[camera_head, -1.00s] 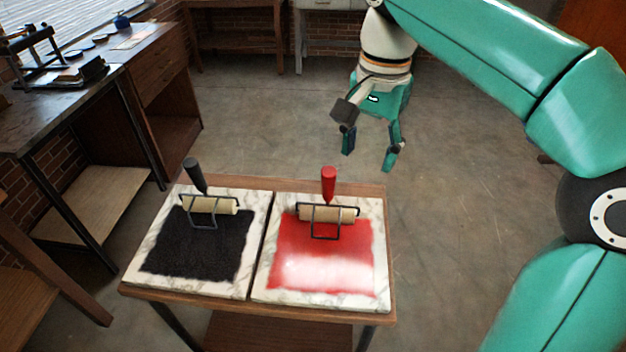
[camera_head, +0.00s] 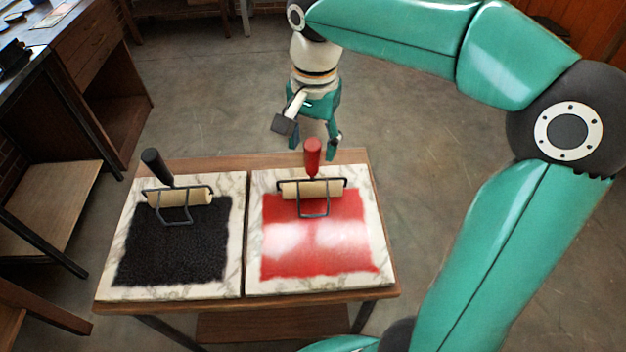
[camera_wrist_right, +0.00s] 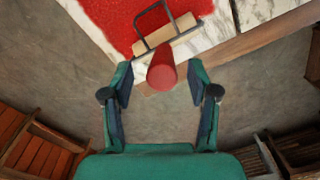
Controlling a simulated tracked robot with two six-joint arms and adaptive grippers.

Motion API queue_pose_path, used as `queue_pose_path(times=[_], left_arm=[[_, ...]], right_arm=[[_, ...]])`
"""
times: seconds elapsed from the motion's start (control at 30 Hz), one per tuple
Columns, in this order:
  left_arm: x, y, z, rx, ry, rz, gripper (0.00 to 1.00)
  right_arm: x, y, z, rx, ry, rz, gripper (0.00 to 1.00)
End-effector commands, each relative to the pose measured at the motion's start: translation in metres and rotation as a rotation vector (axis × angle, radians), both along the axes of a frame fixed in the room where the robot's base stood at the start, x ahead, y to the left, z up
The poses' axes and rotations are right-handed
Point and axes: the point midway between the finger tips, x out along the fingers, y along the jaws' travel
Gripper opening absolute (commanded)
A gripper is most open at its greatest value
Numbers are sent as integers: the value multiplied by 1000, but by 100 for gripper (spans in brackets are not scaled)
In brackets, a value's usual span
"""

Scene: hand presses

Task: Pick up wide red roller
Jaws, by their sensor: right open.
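The wide red roller has a red handle (camera_head: 312,157), a cream cylinder (camera_head: 325,189) and a dark wire frame. It rests at the back of the red-inked marble slab (camera_head: 375,225), its handle rising toward the back. My right gripper (camera_head: 317,145) is open behind the handle in the head view. In the right wrist view the red handle (camera_wrist_right: 161,70) shows end-on between and just beyond the open fingertips (camera_wrist_right: 160,78). Nothing is visibly held. My left gripper is not in view.
A black-handled roller (camera_head: 157,167) rests on the black-inked marble slab (camera_head: 125,225) to the left. Both slabs lie on a small wooden table (camera_head: 225,165). A dark workbench with shelves (camera_head: 55,190) stands at the left. Floor behind the table is clear.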

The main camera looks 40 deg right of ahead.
Motion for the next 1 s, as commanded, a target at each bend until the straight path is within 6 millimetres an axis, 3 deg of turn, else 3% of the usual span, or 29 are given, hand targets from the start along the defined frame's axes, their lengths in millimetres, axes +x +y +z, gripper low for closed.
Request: queue_pose_path(times=[0.23, 0.53, 0.83, 1.0], left_arm=[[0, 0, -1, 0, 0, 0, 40], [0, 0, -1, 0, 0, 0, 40], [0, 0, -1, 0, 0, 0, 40], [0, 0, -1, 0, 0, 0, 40]], right_arm=[[1, -1, -15, 0, 3, -2, 60], [7, -4, -54, 1, 3, -2, 60], [8, -4, -59, 0, 0, -2, 60], [8, -4, -59, 0, 0, -2, 33]])
